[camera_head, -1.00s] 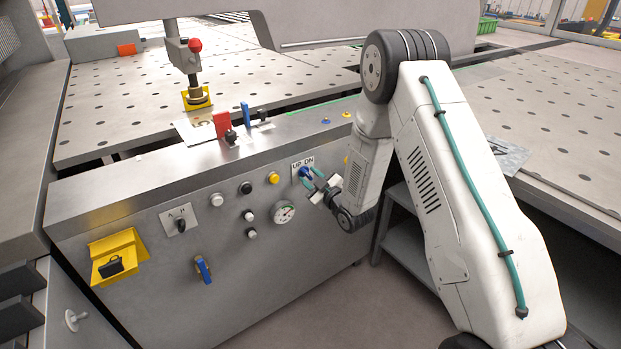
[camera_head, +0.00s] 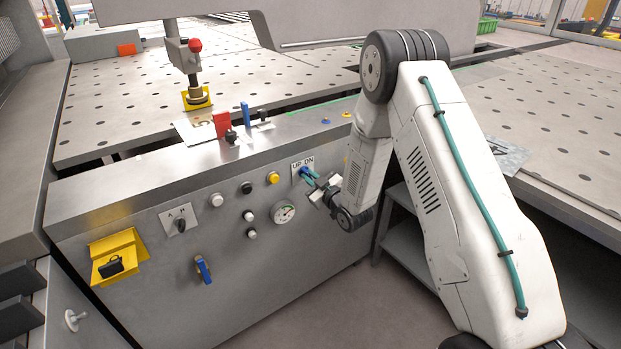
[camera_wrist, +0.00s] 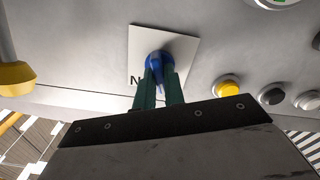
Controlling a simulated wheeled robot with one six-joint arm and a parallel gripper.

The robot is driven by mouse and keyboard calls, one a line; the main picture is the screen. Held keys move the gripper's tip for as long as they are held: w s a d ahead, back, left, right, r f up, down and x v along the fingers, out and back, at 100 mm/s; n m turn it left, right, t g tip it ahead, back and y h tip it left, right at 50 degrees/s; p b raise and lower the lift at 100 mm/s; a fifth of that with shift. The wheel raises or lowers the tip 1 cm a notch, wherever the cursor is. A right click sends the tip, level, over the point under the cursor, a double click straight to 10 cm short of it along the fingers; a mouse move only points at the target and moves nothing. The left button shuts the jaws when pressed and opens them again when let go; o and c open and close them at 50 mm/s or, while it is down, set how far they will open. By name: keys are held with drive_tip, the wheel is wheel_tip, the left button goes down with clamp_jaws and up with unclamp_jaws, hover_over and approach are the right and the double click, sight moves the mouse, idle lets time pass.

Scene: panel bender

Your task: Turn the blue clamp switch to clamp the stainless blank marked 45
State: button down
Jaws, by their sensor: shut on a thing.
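The blue clamp switch (camera_head: 304,170) sits on a white plate lettered UP DN on the front panel of the machine. In the wrist view, the blue switch (camera_wrist: 158,58) stands between the green fingertips. My gripper (camera_head: 310,175) is shut on the switch, and the fingers hide part of it; its two fingers also show in the wrist view (camera_wrist: 160,78). A thin metal sheet (camera_head: 186,133) lies near the clamp post with the red knob (camera_head: 195,45). Another grey sheet with a dark mark (camera_head: 507,154) lies on the right table. I cannot read a 45 on either sheet.
Several buttons, such as the yellow one (camera_head: 273,177), and a round gauge (camera_head: 283,212) are left of the switch. A second blue handle (camera_head: 203,269) and a yellow box (camera_head: 117,258) are further left. A shelf (camera_head: 405,245) stands behind my arm.

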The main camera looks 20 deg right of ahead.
drive_tip(key=m, duration=1)
drive_tip(key=shift+d+m, duration=0.1)
drive_tip(key=shift+m, duration=0.3)
idle(0.3)
drive_tip(key=c, duration=1.5)
unclamp_jaws()
drive_tip(key=v, duration=0.7)
drive_tip(key=shift+s+d, duration=0.1)
drive_tip(key=shift+s, duration=0.25)
